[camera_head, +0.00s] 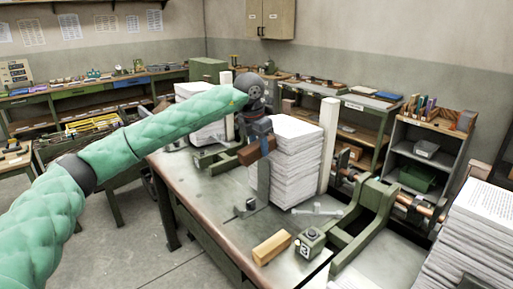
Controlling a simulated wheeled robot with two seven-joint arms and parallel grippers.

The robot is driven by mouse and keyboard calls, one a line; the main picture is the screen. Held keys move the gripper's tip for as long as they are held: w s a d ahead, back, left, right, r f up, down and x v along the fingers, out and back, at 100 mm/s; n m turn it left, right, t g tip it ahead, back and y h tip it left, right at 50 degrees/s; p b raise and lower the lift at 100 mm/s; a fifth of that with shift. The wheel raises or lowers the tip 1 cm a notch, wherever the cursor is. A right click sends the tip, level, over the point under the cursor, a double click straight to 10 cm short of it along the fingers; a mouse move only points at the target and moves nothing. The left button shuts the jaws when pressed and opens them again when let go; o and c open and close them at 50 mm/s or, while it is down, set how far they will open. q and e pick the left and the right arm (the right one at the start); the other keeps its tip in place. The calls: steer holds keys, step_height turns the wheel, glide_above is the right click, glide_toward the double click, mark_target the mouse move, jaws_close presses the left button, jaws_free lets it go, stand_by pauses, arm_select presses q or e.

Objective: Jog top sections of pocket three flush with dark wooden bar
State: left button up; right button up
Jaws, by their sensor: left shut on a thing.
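My left gripper (257,138) is shut on the dark wooden bar (256,151), a short reddish-brown block, with its fingers pointing down. The bar is at the left side of a tall stack of white paper sections (298,170), near its upper part. I cannot tell whether the bar touches the paper. The stack stands in a pocket between upright posts (328,145), and its upper sections look slightly uneven. A block marked 3 (305,246) sits at the near end of the green frame. My right gripper is not in view.
A light wooden block (271,248) lies on the metal table (215,205) near its front edge. Another paper stack (205,125) stands behind my left arm, and a large one (475,240) is at the right. A green bracket (370,215) stands right of the pocket.

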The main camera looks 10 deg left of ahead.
mark_target(245, 151)
arm_select(q)
steer(key=shift+s+a+r+b, duration=0.35)
steer(key=shift+s+a, duration=0.25)
steer(key=shift+s, duration=0.2)
steer(key=shift+s+a+r+b, duration=0.35)
steer(key=shift+s+a, duration=0.25)
steer(key=shift+s, duration=0.15)
steer(key=shift+s+a+r+b, duration=0.35)
steer(key=shift+s+a, duration=0.25)
steer(key=shift+s, duration=0.2)
